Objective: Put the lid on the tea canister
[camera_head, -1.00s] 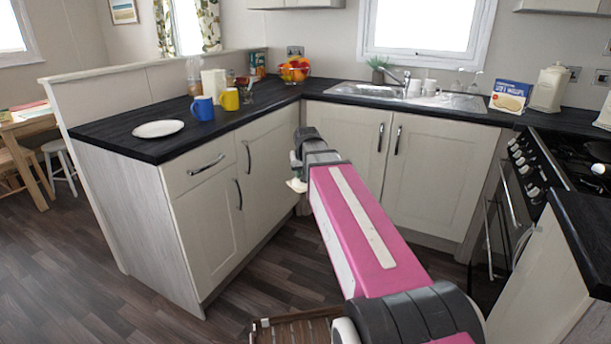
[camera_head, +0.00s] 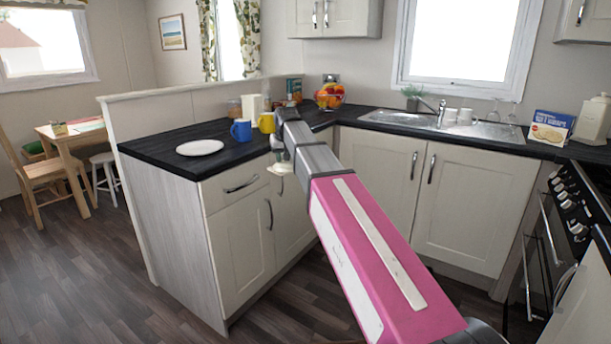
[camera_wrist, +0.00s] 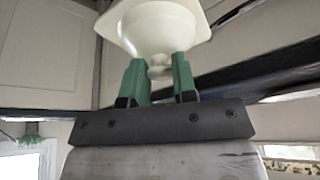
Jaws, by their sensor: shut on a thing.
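My gripper (camera_head: 279,154) is in front of the left counter's cupboards, near worktop height. Its green fingers show in the wrist view (camera_wrist: 160,83), shut on the knob of a cream lid (camera_wrist: 160,28). The wrist view is upside down, so the lid hangs below the fingers, knob up. The lid (camera_head: 281,168) is small in the head view, clear of any surface. A cream, flat-topped canister (camera_head: 251,104) stands at the back of the left worktop, behind the mugs, with no lid visible; its label cannot be read, so I cannot be sure it is the tea canister.
A blue mug (camera_head: 240,131) and yellow mug (camera_head: 267,122) stand before the canister. A white plate (camera_head: 200,147) lies on the left worktop (camera_head: 165,152). A fruit bowl (camera_head: 329,97) is in the corner. A lidded cream canister (camera_head: 594,120) and a box (camera_head: 550,128) stand right.

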